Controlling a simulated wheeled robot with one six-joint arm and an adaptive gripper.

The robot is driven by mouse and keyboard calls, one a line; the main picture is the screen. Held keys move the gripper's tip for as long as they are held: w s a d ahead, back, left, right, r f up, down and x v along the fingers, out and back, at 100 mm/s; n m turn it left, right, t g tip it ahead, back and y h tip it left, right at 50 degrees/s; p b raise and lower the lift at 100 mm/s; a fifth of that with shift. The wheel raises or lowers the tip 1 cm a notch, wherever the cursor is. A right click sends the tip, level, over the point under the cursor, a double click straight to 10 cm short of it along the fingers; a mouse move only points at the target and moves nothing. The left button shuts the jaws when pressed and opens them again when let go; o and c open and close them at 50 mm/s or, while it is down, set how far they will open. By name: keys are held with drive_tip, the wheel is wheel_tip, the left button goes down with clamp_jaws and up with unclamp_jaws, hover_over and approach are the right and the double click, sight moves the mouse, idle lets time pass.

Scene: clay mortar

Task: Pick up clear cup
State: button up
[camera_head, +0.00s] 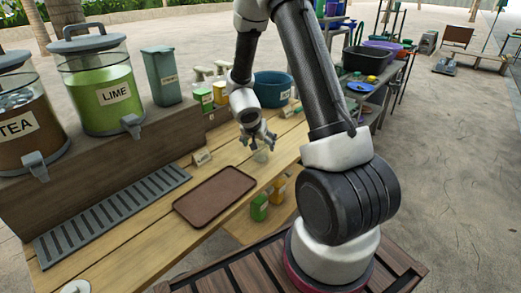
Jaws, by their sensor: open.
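A small clear cup (262,156) stands on the wooden table, just below and beside my gripper. It is see-through and hard to make out. My gripper (257,143) is open and points down over the table, with its fingers close to the top of the cup. I cannot tell whether the fingers are around the cup or only next to it. My arm reaches in from the right and hides part of the table.
A brown tray (215,195) lies left of the cup. A small sign (202,157), a blue tub (272,89) and the lime dispenser (106,97) stand behind.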

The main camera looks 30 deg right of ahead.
drive_tip(key=shift+x, duration=1.45)
drive_tip(key=c, duration=1)
drive_tip(key=shift+r, duration=0.1)
